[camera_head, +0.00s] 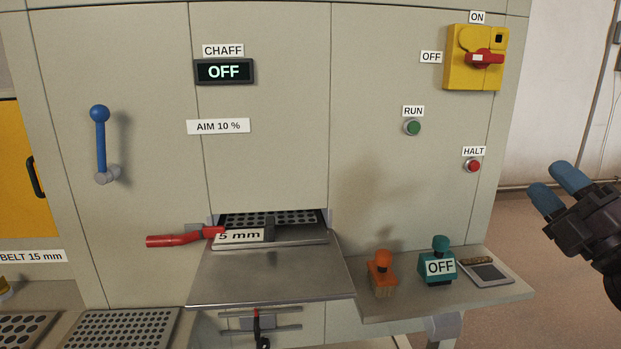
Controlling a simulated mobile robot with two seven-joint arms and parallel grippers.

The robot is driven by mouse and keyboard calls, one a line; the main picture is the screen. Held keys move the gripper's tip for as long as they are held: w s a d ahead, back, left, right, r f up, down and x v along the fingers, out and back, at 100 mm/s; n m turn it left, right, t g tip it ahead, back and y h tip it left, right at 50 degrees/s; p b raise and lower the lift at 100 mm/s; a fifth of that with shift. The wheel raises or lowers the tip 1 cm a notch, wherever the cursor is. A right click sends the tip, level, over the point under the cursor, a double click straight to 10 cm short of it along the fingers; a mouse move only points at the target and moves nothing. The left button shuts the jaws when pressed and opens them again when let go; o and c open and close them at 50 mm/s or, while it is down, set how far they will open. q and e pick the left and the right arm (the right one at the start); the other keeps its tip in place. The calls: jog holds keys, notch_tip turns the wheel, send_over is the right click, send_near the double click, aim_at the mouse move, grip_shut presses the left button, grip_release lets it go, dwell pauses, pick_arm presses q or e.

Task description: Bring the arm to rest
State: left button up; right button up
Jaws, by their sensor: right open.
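My right gripper (556,192) is at the right edge of the head view, with its two blue fingertips apart and nothing between them. It is in the air to the right of the machine (270,120), clear of the panel and the side shelf (440,297). My left gripper is not in view.
An orange-handled brush (382,275), a teal device (437,262) and a small tray (486,271) stand on the shelf. A red lever (180,238) juts out beside the metal chute (270,275). Open floor lies right.

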jog(key=s+f+m+g+h+p, duration=0.1)
jog(key=s+f+m+g+h, duration=0.15)
jog(key=f+m, duration=0.55)
jog(key=s+f+m+g+h, duration=0.2)
jog(key=f+m+h, duration=0.2)
jog(key=f, duration=0.8)
jog(key=s+f+m+g+h+p, duration=0.1)
jog(key=s+f+m+g+h, duration=0.3)
jog(key=f, duration=0.6)
jog(key=s+a+f+m+g+p, duration=0.1)
jog(key=s+a+f+m, duration=0.2)
jog(key=s+a+f, duration=0.2)
jog(key=s+a+f+m+g+y+p, duration=0.1)
jog(key=s+a+f+m, duration=0.3)
jog(key=s+f, duration=0.7)
jog(key=shift+s+a+f+g, duration=0.15)
jog(key=shift+s+a+g, duration=0.3)
jog(key=shift+s+a, duration=0.4)
